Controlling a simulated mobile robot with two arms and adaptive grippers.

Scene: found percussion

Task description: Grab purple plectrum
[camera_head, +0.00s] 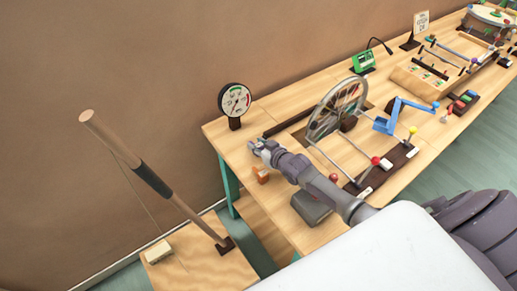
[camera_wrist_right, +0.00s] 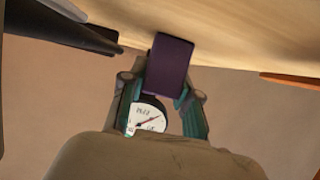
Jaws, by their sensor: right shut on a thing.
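The purple plectrum (camera_wrist_right: 170,65) shows in the right wrist view as a dark purple block between the two fingers of my right gripper (camera_wrist_right: 164,92). The fingers are shut on its sides. Its far end overlaps the wooden surface in the picture; I cannot tell whether it touches it. In the head view my right gripper (camera_head: 260,148) is over the left end of the long wooden table (camera_head: 235,140), and the plectrum cannot be made out there. My left gripper is not in view.
A round dial gauge (camera_head: 234,100) stands behind my right gripper. A small orange piece (camera_head: 262,175) lies just below it. A spoked wheel (camera_head: 337,108) on a frame and a blue crank (camera_head: 395,118) stand to the right. A wooden pole (camera_head: 150,175) leans at left.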

